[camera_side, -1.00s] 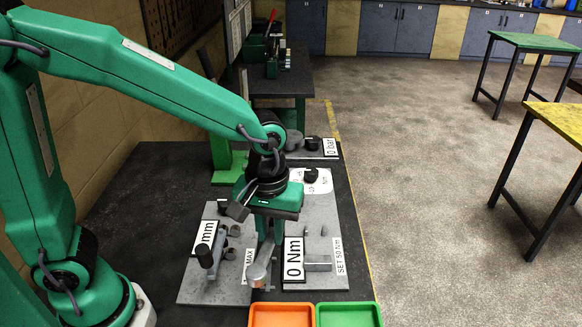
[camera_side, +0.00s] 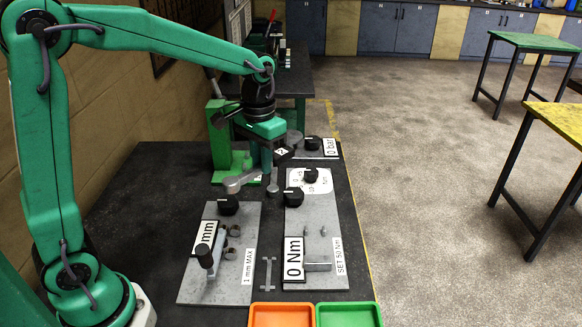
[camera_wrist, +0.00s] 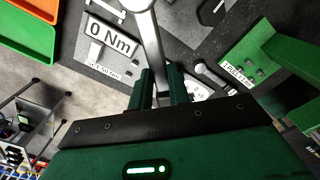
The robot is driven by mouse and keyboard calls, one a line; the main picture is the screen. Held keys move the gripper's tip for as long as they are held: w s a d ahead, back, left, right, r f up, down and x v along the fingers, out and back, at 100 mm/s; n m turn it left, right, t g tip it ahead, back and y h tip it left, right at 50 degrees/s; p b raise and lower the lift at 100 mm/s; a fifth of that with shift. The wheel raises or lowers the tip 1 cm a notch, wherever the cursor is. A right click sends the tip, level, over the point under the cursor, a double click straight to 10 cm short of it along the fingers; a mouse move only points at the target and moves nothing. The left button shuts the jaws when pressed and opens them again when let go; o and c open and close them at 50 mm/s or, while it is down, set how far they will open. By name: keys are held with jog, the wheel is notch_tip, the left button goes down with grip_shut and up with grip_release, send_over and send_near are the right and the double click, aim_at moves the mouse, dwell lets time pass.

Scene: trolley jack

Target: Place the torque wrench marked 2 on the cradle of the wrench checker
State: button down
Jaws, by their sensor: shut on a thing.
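My gripper (camera_side: 264,172) is shut on a grey torque wrench (camera_side: 236,184), held raised above the bench behind the checker plates. Its round head points left in the side view; its dark end with a white tag (camera_side: 284,153) sticks out on the right. The tag's mark is too small to read surely. In the wrist view the wrench (camera_wrist: 150,50) runs from between my fingers (camera_wrist: 160,98) to the top edge. The wrench checker (camera_side: 330,277), with a "0 Nm" sign and "SET 50 Nm" label, has two small pegs (camera_side: 316,231) and a grey block (camera_side: 317,263), and is clear of the wrench.
A small empty grey rest (camera_side: 267,273) stands left of the checker. Beyond it is a plate with a "mm" sign (camera_side: 238,282). Orange (camera_side: 281,316) and green (camera_side: 348,316) trays lie in front. A green stand (camera_side: 219,135) and a "0 bar" unit (camera_side: 325,153) stand behind.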

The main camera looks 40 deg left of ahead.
jog(key=shift+w+a+r, duration=0.15)
jog(key=shift+a, duration=0.15)
jog(key=shift+s+d+f, duration=0.2)
jog(key=shift+s+d, duration=0.1)
jog(key=shift+d, duration=0.45)
jog(key=s+d+f+n, duration=0.3)
jog(key=s+d+n, duration=0.1)
jog(key=s+d, duration=0.3)
jog(key=s+d+f+n, duration=0.3)
jog(key=s+d+n, duration=0.1)
jog(key=s+d, duration=0.4)
jog(key=shift+s+d+f+n, duration=0.2)
jog(key=shift+d+n, duration=0.2)
jog(key=shift+d, duration=0.2)
jog(key=w+a+f, duration=0.2)
jog(key=w, duration=0.1)
jog(key=w+a+f, duration=0.2)
jog(key=a, duration=0.1)
jog(key=w+a+f, duration=0.3)
jog(key=shift+w, duration=0.35)
